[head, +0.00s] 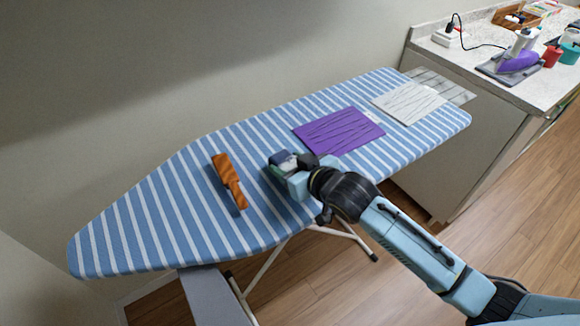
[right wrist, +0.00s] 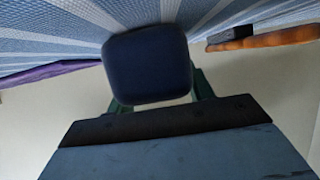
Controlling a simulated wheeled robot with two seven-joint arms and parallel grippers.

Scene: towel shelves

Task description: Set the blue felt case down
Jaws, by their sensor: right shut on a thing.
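The blue felt case (head: 281,157) is a small dark blue block with rounded corners. It is held in my right gripper (head: 288,163) at the middle of the ironing board (head: 150,225), near or over the striped cover. In the right wrist view the case (right wrist: 147,65) fills the space between the green fingers of the right gripper (right wrist: 160,90), with the striped cover close beyond it. I cannot tell whether the case touches the cover. My left gripper is not in view.
An orange-handled brush (head: 228,178) lies left of the case. A purple folded cloth (head: 338,130) and a pale cloth (head: 408,102) lie to the right. The board's left end is bare. A counter (head: 470,62) with a purple iron (head: 517,63) stands at the far right.

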